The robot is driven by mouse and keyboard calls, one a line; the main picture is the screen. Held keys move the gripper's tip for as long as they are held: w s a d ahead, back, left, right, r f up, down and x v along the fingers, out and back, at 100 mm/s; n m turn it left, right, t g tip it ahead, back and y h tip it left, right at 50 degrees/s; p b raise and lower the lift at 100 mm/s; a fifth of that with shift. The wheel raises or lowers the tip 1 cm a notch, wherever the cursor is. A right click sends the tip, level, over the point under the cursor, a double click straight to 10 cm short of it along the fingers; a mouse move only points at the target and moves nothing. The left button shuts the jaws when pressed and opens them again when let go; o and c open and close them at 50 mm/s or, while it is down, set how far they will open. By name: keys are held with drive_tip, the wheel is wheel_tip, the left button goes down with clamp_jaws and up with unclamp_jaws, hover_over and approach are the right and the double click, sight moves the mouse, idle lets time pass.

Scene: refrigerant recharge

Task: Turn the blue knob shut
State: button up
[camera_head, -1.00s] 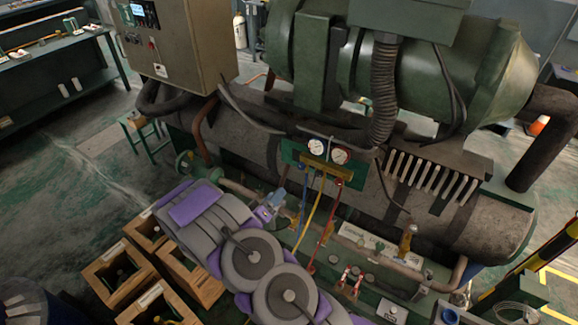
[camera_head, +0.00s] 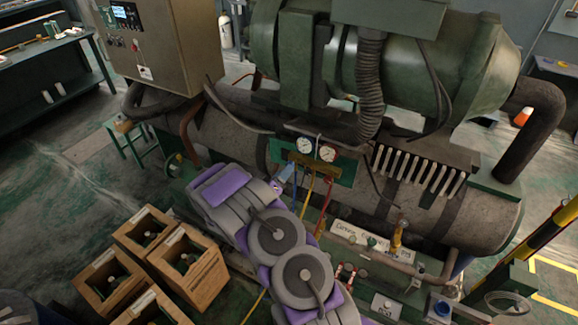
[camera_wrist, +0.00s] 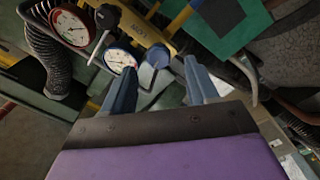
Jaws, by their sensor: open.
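The blue knob (camera_wrist: 157,56) shows in the wrist view on the yellow gauge manifold (camera_wrist: 145,30). My gripper (camera_wrist: 161,66) is open, with one blue-grey finger to each side of the knob's near part. The knob sits between or just beyond the fingertips; I cannot tell contact. In the head view my gripper (camera_head: 283,177) is at the left end of the manifold (camera_head: 318,168), below the two white gauges (camera_head: 315,149). The knob is too small to make out there.
In the wrist view a blue-rimmed gauge (camera_wrist: 118,59), a red-rimmed gauge (camera_wrist: 72,27) and a dark knob (camera_wrist: 107,17) are left of the blue knob. Yellow (camera_head: 308,200) and red (camera_head: 325,205) hoses hang below the manifold. Wooden crates (camera_head: 188,262) stand on the floor at lower left.

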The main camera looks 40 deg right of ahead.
drive_tip(key=shift+x, duration=2.8)
drive_tip(key=c, duration=1)
